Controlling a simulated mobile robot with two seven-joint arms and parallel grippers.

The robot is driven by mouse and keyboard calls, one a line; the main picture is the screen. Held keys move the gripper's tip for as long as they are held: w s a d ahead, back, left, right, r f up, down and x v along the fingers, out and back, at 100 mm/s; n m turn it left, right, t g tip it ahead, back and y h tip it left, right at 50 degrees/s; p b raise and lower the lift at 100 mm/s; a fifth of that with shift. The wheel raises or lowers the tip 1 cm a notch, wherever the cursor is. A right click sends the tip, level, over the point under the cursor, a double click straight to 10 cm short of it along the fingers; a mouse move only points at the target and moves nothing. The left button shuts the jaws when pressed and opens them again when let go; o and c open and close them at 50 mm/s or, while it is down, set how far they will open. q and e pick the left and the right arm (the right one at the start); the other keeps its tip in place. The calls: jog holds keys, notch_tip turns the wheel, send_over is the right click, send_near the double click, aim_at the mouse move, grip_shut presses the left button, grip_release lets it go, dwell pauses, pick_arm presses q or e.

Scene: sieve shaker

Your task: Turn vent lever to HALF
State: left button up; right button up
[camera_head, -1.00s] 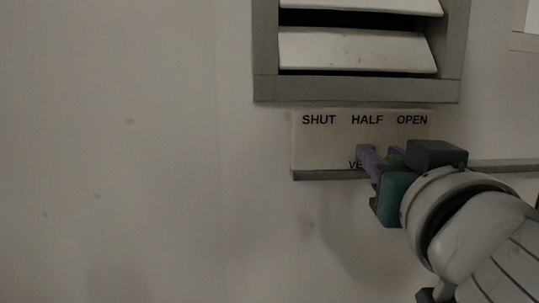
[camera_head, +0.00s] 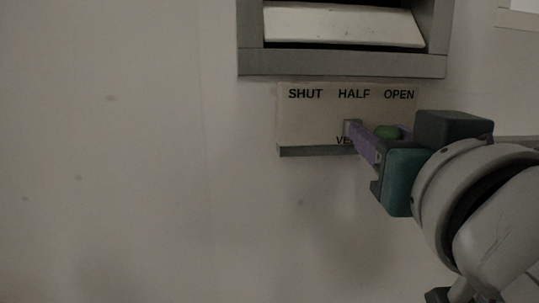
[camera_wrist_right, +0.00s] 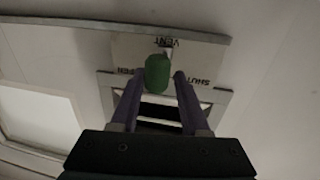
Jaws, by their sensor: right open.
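The vent lever shows as a green knob (camera_head: 387,131) in front of the cream label plate (camera_head: 309,120), which reads SHUT, HALF, OPEN. In the head view the knob appears below and between HALF and OPEN. The knob stands off the plate, so its exact setting is hard to tell. My right gripper (camera_head: 378,130) is open, with its purple fingers on either side of the knob. In the right wrist view the knob (camera_wrist_right: 157,73) lies between the fingertips, and the HALF label is hidden behind it. My left gripper is out of view.
A grey-framed louvred vent (camera_head: 342,64) sits just above the plate. A grey ledge (camera_head: 309,151) runs along the plate's lower edge. The wall to the left is bare.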

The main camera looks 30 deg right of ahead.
jog(key=v, duration=0.6)
jog(key=shift+s+p, duration=0.2)
jog(key=shift+p, duration=0.25)
jog(key=shift+f, duration=0.15)
